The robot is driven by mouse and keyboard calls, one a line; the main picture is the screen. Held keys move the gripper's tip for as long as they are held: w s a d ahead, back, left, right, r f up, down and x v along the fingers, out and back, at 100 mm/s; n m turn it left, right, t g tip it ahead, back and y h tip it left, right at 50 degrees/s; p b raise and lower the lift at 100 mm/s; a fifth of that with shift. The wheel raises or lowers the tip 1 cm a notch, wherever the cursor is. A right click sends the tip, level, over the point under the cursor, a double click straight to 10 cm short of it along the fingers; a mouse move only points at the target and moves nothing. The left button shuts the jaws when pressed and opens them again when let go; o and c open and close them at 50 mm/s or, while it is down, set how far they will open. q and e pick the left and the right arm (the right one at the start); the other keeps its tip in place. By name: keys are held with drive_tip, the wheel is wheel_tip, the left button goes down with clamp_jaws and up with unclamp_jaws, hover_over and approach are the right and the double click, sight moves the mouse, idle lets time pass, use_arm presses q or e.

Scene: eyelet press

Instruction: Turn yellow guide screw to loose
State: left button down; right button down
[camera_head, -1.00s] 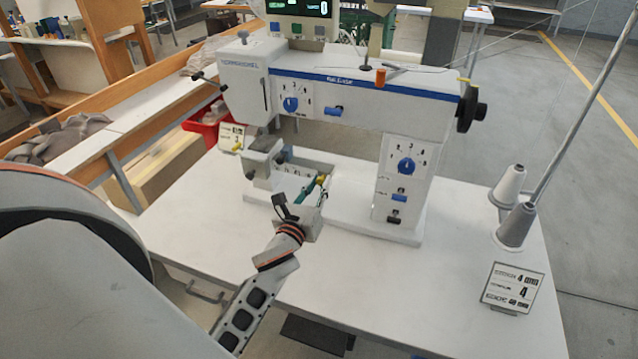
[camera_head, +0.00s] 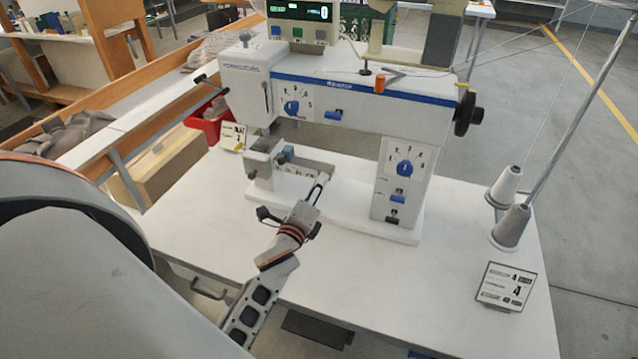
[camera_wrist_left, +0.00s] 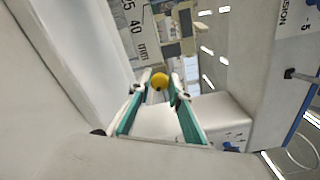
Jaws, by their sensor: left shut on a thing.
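The yellow guide screw (camera_wrist_left: 159,81) shows as a round yellow head between the fingertips in the left wrist view. My left gripper (camera_wrist_left: 157,90), with green finger pads, is shut on it. There the fingers hide the screw. A scale marked in mm (camera_wrist_left: 138,28) lies just beyond the screw in the left wrist view. My right gripper is not in view.
The press column (camera_head: 405,180) with a blue dial stands close right of my left gripper. Thread cones (camera_head: 508,225) and a label card (camera_head: 503,287) are at the table's right. A red bin (camera_head: 208,125) is at the left. The white table's front (camera_head: 400,280) is clear.

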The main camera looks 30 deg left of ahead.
use_arm(q)
drive_tip(key=shift+f+n, duration=0.1)
drive_tip(key=shift+n, duration=7.1)
drive_tip(key=c, duration=1.9)
unclamp_jaws()
wheel_tip(320, 180, up, 10)
drive_tip(key=shift+o, duration=0.3)
